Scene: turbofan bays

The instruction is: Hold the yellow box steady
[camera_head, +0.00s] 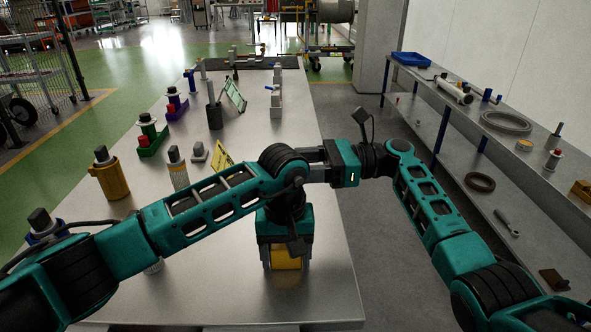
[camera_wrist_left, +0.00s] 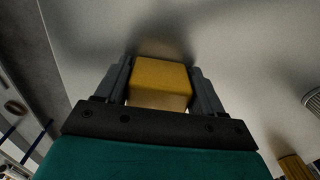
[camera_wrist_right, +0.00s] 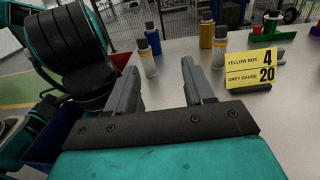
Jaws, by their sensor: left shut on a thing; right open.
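The yellow box (camera_head: 286,258) is near the front right part of the metal table. My left gripper (camera_head: 285,268) points down at it and is shut on it. In the left wrist view, the yellow box (camera_wrist_left: 160,82) sits between the two fingers of the gripper (camera_wrist_left: 162,80), close to the table surface. I cannot tell whether the box touches the table. My right gripper (camera_wrist_right: 159,66) is open and empty in the right wrist view. In the head view it points left above the table, partly hidden behind my left arm.
A yellow sign (camera_wrist_right: 253,68) reads yellow box 4, grey gauge 20. A yellow bottle holder (camera_head: 112,180) and several bottles stand along the table's left side. A side shelf (camera_head: 497,135) with loose parts runs along the right. The table (camera_head: 325,285) is bare around the box.

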